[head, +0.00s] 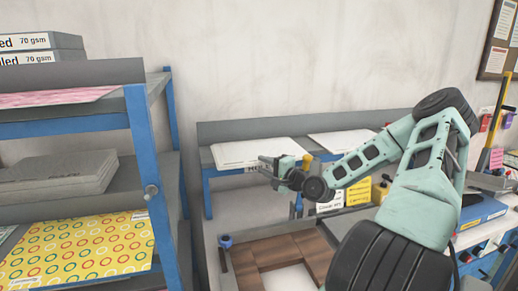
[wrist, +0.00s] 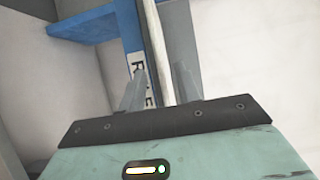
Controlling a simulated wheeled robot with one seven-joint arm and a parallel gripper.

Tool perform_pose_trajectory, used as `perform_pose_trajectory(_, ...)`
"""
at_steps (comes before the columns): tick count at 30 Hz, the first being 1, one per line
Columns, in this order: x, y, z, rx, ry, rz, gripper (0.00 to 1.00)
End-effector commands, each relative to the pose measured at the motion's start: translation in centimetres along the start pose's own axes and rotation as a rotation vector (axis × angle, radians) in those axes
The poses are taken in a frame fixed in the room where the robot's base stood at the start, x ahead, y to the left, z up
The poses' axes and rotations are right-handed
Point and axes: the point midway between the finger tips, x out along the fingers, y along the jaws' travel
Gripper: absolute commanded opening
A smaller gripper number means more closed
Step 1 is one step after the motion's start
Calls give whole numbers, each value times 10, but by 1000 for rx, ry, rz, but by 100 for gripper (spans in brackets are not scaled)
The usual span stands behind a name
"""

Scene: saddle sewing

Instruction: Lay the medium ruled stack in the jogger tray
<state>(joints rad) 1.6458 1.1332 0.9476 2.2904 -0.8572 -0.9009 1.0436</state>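A white paper stack (head: 254,151) lies flat on the left part of the back shelf. The shelf label below it is partly hidden by my gripper (head: 270,163), so I cannot read its full size. In the wrist view the stack shows edge-on as a pale strip (wrist: 155,45) running between the two fingers of my gripper (wrist: 161,72). The fingers stand apart on either side of it, with small gaps visible. A brown wooden, tray-like frame (head: 257,253) with a pale floor sits below; I cannot tell for sure that it is the jogger tray.
A second white stack (head: 342,142) lies to the right on the same shelf. A blue-posted rack (head: 143,150) with grey and patterned sheets stands close at left. A yellow labelled box (head: 357,192) and a blue tray (head: 482,211) are at right.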

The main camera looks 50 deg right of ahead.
Motion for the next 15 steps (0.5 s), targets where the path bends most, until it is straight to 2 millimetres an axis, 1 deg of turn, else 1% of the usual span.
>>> perform_pose_trajectory(3,8,-3,0,0,-1,0,33)
perform_pose_trajectory(7,26,-6,0,0,-2,-1,33)
perform_pose_trajectory(12,47,-4,-1,1,-1,0,33)
perform_pose_trajectory(15,52,-2,-2,0,1,0,33)
